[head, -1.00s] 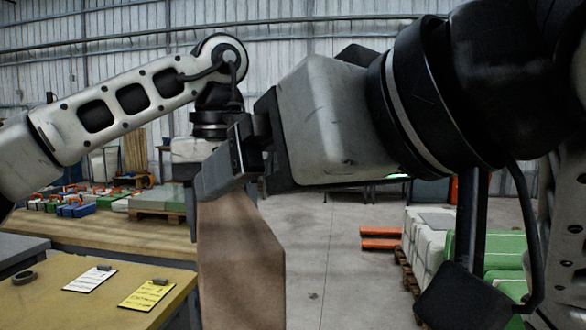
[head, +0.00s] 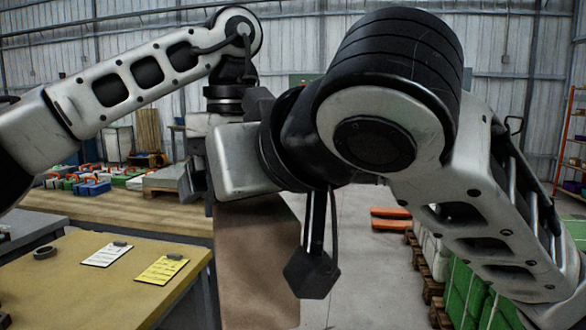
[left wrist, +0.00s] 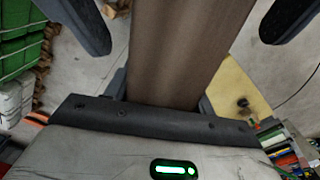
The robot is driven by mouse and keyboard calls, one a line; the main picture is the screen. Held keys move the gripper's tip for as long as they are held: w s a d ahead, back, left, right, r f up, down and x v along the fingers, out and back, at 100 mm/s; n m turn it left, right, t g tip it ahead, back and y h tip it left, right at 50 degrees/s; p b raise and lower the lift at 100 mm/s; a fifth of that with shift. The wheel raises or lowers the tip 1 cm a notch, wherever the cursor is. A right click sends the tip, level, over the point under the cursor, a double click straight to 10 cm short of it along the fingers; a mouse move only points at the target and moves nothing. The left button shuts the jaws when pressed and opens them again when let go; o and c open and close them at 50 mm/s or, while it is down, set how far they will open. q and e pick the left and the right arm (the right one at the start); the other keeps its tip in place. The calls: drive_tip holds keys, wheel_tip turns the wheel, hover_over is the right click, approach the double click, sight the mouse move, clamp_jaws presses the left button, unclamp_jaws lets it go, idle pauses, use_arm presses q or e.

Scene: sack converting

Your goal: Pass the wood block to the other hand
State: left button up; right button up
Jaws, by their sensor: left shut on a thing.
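The wood block (head: 255,255) is a long brown bar. In the head view it hangs below the right wrist, with its upper end hidden. In the left wrist view the block (left wrist: 185,50) rises from between the short jaws of my left gripper (left wrist: 162,95), which is shut on its end. My right gripper (head: 235,165) is over the block in the head view, its fingers hidden. In the left wrist view two dark fingers of the right gripper (left wrist: 183,35) stand wide apart, one on each side of the block, with visible gaps.
A yellow-topped table (head: 95,285) with a white sheet (head: 107,254), a yellow sheet (head: 162,268) and a tape roll (head: 46,252) is at lower left. A bench (head: 110,212) with crates lies behind. Green-wrapped stacks (head: 462,290) and orange pallets (head: 390,218) stand right. Floor between is clear.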

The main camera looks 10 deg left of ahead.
use_arm(q)
drive_tip(key=shift+r, duration=0.1)
use_arm(e)
drive_tip(key=shift+w+a+f, duration=0.1)
drive_tip(key=shift+w+a, duration=0.05)
drive_tip(key=shift+w, duration=0.05)
drive_tip(key=c, duration=1.5)
use_arm(q)
drive_tip(key=o, duration=1.5)
use_arm(e)
drive_tip(key=c, duration=0.3)
use_arm(q)
drive_tip(key=shift+o, duration=0.7)
use_arm(e)
drive_tip(key=shift+s+a, duration=0.1)
drive_tip(key=shift+s, duration=0.05)
clamp_jaws()
